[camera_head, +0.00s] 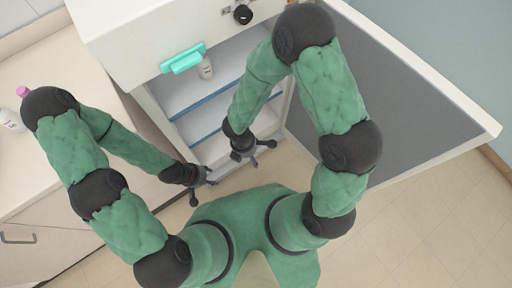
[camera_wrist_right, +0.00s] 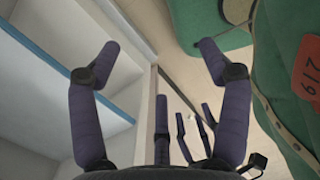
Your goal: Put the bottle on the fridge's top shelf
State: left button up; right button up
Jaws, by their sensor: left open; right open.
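A small white bottle (camera_head: 206,68) stands on the top shelf inside the open fridge (camera_head: 160,97), near the teal handle. Another white bottle (camera_head: 11,119) is at the far left edge on the counter, partly hidden by my left arm. My right gripper (camera_head: 245,160) is open and empty in front of the lower shelves, well below the shelf bottle. In the right wrist view its fingers (camera_wrist_right: 158,50) are spread with nothing between them. My left gripper (camera_head: 205,183) is open and empty in front of the fridge's lower left; its fingers also show in the right wrist view (camera_wrist_right: 190,130).
The fridge door (camera_head: 400,110) stands wide open to the right, beside my right arm. Blue-edged shelves (camera_head: 195,95) lie below the top one. A counter (camera_head: 70,165) with drawers stands at left; a pink cap (camera_head: 22,91) shows there. Floor is clear at lower right.

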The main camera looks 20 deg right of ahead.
jog(key=s+a+f+m+g+y, duration=0.2)
jog(key=s+f+m+y, duration=0.25)
jog(key=m, duration=0.65)
jog(key=d+f+m+t, duration=0.1)
jog(key=m, duration=0.3)
jog(key=w+d+f+m+t, duration=0.1)
jog(key=m, duration=0.3)
jog(key=w+d+f+m+t+y, duration=0.1)
jog(key=d+m, duration=0.1)
jog(key=m, duration=0.2)
jog(key=shift+w+d+f, duration=0.1)
jog(key=shift+w, duration=0.1)
